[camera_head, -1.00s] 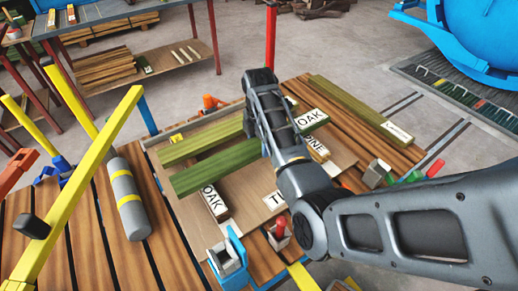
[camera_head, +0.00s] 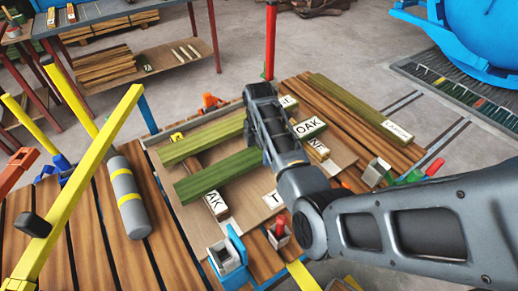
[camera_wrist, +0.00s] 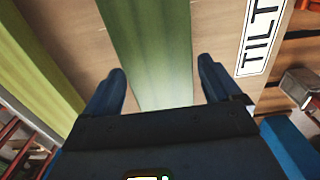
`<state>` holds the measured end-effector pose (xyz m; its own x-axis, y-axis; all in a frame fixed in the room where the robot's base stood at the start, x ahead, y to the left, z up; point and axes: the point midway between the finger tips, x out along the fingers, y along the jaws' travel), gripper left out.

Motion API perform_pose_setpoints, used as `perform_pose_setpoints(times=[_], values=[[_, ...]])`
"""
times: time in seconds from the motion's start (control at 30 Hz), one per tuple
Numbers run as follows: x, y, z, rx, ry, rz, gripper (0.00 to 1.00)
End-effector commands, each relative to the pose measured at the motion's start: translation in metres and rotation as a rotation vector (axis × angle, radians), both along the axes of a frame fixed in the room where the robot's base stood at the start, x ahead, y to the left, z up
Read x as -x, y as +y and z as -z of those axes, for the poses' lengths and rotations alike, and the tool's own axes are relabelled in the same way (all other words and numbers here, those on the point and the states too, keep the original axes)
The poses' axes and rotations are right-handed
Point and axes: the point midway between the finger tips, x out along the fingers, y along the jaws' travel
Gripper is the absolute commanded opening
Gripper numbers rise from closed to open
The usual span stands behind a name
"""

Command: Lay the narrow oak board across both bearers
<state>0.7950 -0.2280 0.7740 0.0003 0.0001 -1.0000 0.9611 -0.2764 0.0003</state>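The narrow oak board (camera_head: 225,174) is a long green plank in the head view. It runs behind my arm to an end labelled OAK (camera_head: 305,128). In the wrist view the green board (camera_wrist: 150,55) passes between the two fingers of my gripper (camera_wrist: 162,80), which lie close along its sides. In the head view my arm hides the gripper. A brown bearer (camera_head: 216,203) with a partly covered label shows below the board's left part. A labelled end, probably of the other bearer (camera_head: 319,150), shows right of my arm. Contact between board and bearers cannot be told.
A second green board (camera_head: 200,138) lies behind, roughly parallel. Another green board (camera_head: 345,98) lies at right. A label reading TILT (camera_wrist: 257,38) is right of my gripper.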

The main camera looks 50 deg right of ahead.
Motion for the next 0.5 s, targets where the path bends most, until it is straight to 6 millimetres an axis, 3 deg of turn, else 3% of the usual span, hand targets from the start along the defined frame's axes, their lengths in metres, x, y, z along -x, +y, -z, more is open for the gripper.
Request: perform_pose_setpoints(times=[0.33, 0.5], values=[[0.000, 0.000, -0.002, 0.000, 0.000, 0.000, 1.00], [-0.001, -0.001, -0.017, 0.002, -0.003, 0.001, 1.00]])
